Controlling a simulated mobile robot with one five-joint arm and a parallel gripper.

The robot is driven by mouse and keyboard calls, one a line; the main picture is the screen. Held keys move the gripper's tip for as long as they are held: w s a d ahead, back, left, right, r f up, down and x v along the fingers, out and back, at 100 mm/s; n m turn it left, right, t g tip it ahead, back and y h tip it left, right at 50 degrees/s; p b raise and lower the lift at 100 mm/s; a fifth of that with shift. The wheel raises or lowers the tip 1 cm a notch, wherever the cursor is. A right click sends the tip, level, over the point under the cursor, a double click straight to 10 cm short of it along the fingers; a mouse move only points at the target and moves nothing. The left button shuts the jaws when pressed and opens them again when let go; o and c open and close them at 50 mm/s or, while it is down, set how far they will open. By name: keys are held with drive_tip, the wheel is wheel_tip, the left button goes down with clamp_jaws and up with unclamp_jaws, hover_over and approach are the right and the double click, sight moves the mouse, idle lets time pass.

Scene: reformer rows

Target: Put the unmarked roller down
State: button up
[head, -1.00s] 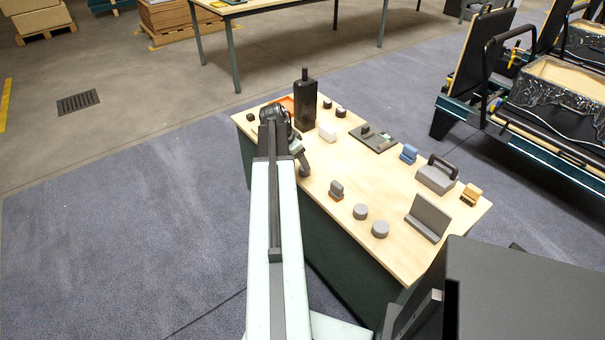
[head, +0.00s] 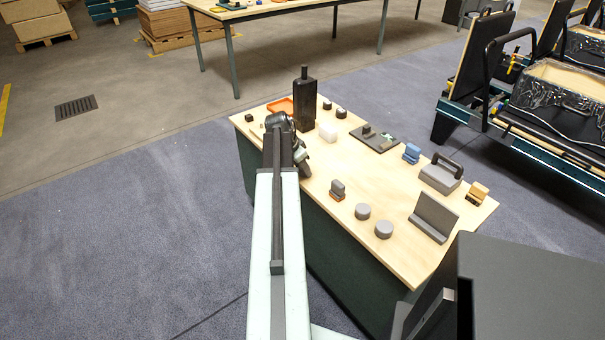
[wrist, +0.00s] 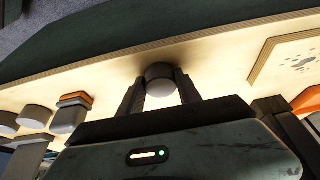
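My gripper (wrist: 160,92) has its two dark fingers on either side of a plain grey roller (wrist: 160,78) and looks shut on it. No mark shows on the visible side of the roller. The roller is over or on the pale wooden tabletop (wrist: 220,62) near its edge; I cannot tell whether it touches the wood. In the head view my gripper (head: 302,160) is over the near left edge of the table, and the roller is hidden there.
Two grey rollers (head: 363,211) (head: 384,229) and a grey-and-orange block (head: 338,190) stand to the right. The table's middle (head: 365,170) is clear.

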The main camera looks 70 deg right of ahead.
clamp_jaws()
drive_tip(key=shift+r+p, duration=0.55)
wheel_tip(320, 180, up, 3)
drive_tip(key=p, duration=0.3)
drive_tip(key=shift+r, duration=0.15)
drive_tip(key=w+a+p, duration=0.1)
drive_tip(key=w+a, duration=0.3)
drive_tip(key=a, duration=1.1)
drive_tip(key=shift+a+r, duration=0.3)
drive_tip(key=shift+r, duration=0.1)
